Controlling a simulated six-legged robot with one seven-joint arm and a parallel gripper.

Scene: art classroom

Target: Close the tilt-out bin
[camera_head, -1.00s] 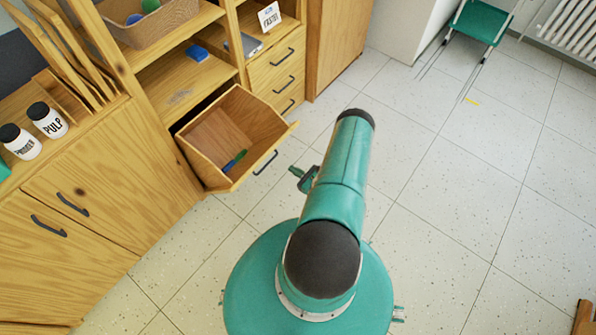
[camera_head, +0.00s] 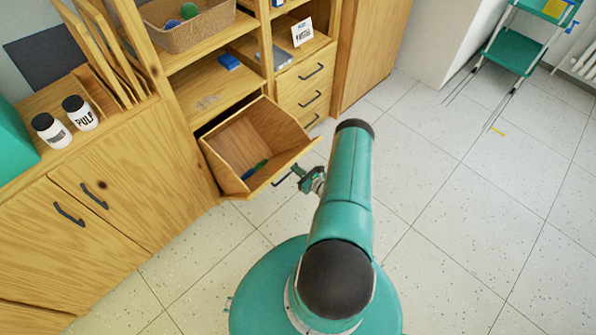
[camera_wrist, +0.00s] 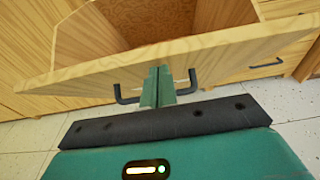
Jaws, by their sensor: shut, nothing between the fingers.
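The wooden tilt-out bin (camera_head: 237,146) hangs open, tilted outward from the cabinet, in the head view. A blue and a green item lie inside it. In the wrist view the bin's front panel (camera_wrist: 230,48) spans the picture, with its dark bar handle (camera_wrist: 126,95) low on its outer face. My gripper (camera_head: 301,172) is beside the bin's outer face near the handle. In the wrist view my gripper (camera_wrist: 158,72) is shut and empty, its fingertips in front of the panel between the handle's two ends. I cannot tell whether they touch the panel.
Drawers (camera_head: 305,92) with dark handles stand right of the bin. Closed cabinet doors (camera_head: 110,195) are at left, with two jars (camera_head: 80,113) above. A woven basket (camera_head: 185,28) sits on a shelf.

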